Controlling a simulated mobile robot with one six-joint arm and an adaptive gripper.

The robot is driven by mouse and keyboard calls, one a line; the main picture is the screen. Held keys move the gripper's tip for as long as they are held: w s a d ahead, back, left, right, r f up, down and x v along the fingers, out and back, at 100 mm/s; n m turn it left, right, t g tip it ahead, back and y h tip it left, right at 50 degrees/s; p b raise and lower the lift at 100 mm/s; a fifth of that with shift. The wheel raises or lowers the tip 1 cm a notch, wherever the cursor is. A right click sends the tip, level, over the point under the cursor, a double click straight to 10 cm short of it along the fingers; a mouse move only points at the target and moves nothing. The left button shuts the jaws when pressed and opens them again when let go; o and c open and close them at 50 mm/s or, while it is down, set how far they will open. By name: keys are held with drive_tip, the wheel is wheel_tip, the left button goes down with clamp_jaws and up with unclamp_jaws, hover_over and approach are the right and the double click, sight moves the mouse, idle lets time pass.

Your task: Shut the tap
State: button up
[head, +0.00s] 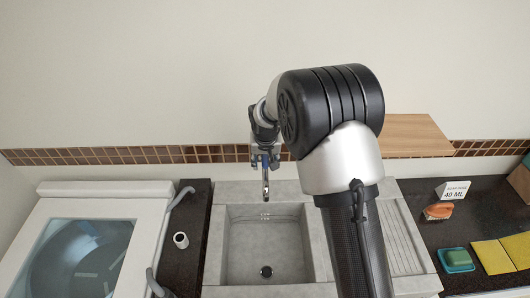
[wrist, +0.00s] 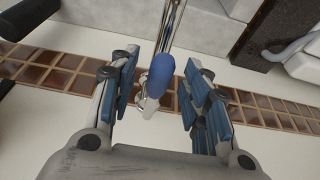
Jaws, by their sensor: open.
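The chrome tap (head: 265,180) rises at the back of the grey sink (head: 213,240), and its spout points to the front. In the wrist view the tap's chrome body (wrist: 173,25) comes down from the top, with a blue rounded part (wrist: 161,75) and a pale piece beside it. My gripper (head: 265,158) is at the tap in the head view, just in front of the wall. In the wrist view my gripper (wrist: 160,85) is open, one blue-padded finger on each side of the blue part, with gaps on both sides. No contact shows.
A tiled strip (head: 120,156) runs along the wall. A wooden shelf (head: 415,130) is at the right behind my arm. A washer (head: 120,210) with a glass lid stands left. A sponge (head: 457,258), yellow cloths (head: 492,257), a brush (head: 438,211) and a sign (head: 453,190) lie right.

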drive_tip(key=shift+r, duration=0.15)
drive_tip(key=shift+r+p, duration=1.9)
drive_tip(key=shift+r, duration=1.5)
